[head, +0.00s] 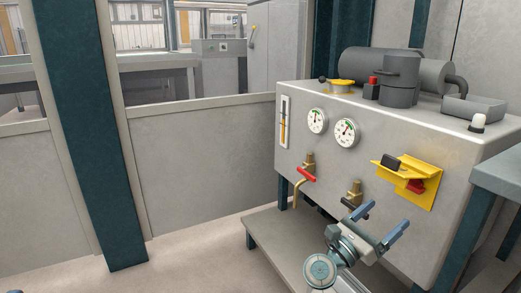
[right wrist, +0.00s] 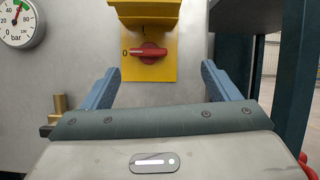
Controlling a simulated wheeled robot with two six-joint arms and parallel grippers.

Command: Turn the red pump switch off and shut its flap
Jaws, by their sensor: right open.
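The yellow switch plate (head: 427,197) is on the front of the grey pump unit, at the right of the head view. Its yellow flap (head: 400,170) is open, sticking out above the switch, with a dark block on it. The red pump switch (right wrist: 148,53) shows in the right wrist view; its handle lies level, with a 0 mark at its left end. In the head view the switch (head: 416,186) is partly hidden under the flap. My right gripper (head: 382,217) is open and empty, in front of and below the plate; its fingers (right wrist: 160,73) straddle the switch's lower area, apart from it.
Two gauges (head: 346,133), a red-handled tap (head: 306,174) and a brass fitting (head: 354,190) are left of the plate. A grey shelf (head: 275,240) lies below. A grey surface (head: 502,174) juts in at the right. The floor at the left is clear.

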